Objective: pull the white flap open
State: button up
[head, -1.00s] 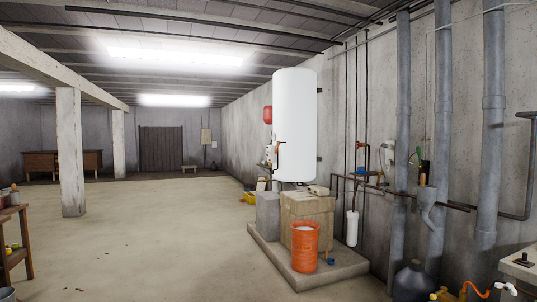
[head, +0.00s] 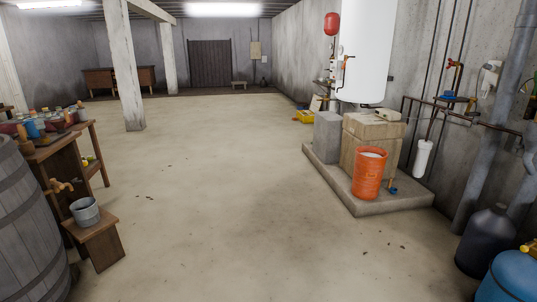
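I cannot make out a white flap in the head view. White things in sight are the tall cylindrical tank (head: 365,55) at the upper right, a slim canister (head: 423,158) hanging by the right wall and a small fixture (head: 490,78) on that wall. None of them shows a clear flap at this distance. My gripper is not in view.
An orange bucket (head: 369,173) stands on a low concrete plinth (head: 385,203). A dark jug (head: 486,240) and a blue container (head: 510,278) are at the lower right. A barrel (head: 28,225) and a small stool (head: 97,244) with a metal pot are at the left. The middle floor is clear.

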aim_at(333, 64)
jog(key=i+u, duration=0.3)
jog(key=i, duration=3.4)
jog(key=i+j+z, duration=0.15)
jog(key=i, duration=1.65)
jog(key=i+z, duration=0.25)
jog(key=i, duration=0.7)
jog(key=i+j+z, duration=0.1)
jog(key=i+z, duration=0.2)
jog(key=i, duration=0.6)
